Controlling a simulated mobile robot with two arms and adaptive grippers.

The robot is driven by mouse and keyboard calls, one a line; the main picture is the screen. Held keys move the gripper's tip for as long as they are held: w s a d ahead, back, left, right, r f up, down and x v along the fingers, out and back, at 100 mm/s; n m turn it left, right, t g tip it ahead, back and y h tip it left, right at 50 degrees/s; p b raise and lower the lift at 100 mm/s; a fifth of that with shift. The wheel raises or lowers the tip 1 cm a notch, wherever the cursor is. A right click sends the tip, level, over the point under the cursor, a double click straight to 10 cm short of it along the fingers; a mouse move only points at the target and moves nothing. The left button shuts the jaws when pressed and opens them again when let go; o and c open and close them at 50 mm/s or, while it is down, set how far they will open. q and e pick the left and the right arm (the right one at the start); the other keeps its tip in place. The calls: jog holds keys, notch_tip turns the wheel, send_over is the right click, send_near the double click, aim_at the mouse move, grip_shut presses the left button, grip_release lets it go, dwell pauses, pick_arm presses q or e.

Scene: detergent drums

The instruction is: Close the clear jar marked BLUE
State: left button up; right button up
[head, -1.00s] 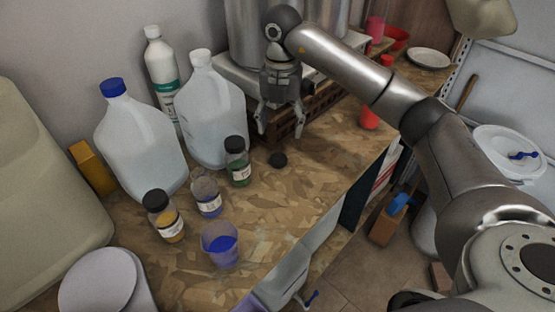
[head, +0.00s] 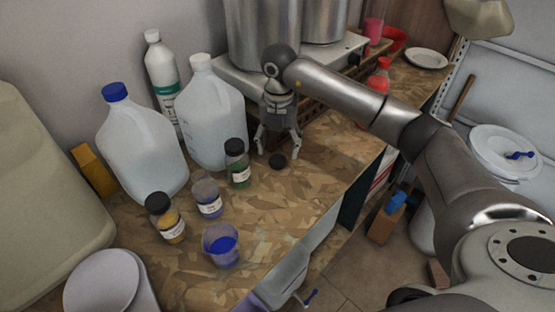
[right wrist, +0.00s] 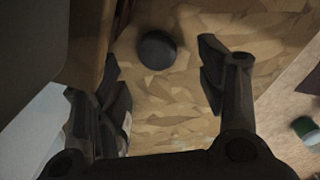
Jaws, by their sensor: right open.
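The clear jar with blue contents (head: 207,197) stands upright on the worktop with no lid on it; its label is too small to read. A loose black lid (head: 277,161) lies on the worktop to its right. My right gripper (head: 278,150) is open above and just behind this lid. In the right wrist view the lid (right wrist: 157,50) lies beyond the fingertips, between the lines of the two open fingers (right wrist: 165,85), and nothing is held. My left gripper is not in view.
A green jar (head: 238,165) and a yellow jar (head: 165,220), both black-lidded, flank the clear jar. A cup of blue liquid (head: 221,246) stands in front. Large jugs (head: 141,140) and a white bottle (head: 160,68) stand behind. The worktop's right edge is near; bare board lies right of the cup.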

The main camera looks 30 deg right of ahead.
aim_at(277, 161)
jog(key=f, duration=0.1)
jog(key=f+p, duration=0.1)
jog(key=f, duration=0.1)
jog(key=shift+s+a+f+p, duration=0.1)
jog(key=shift+a+f+p, duration=0.2)
jog(key=shift+f+p, duration=0.1)
jog(key=shift+f, duration=0.45)
jog(key=c, duration=0.7)
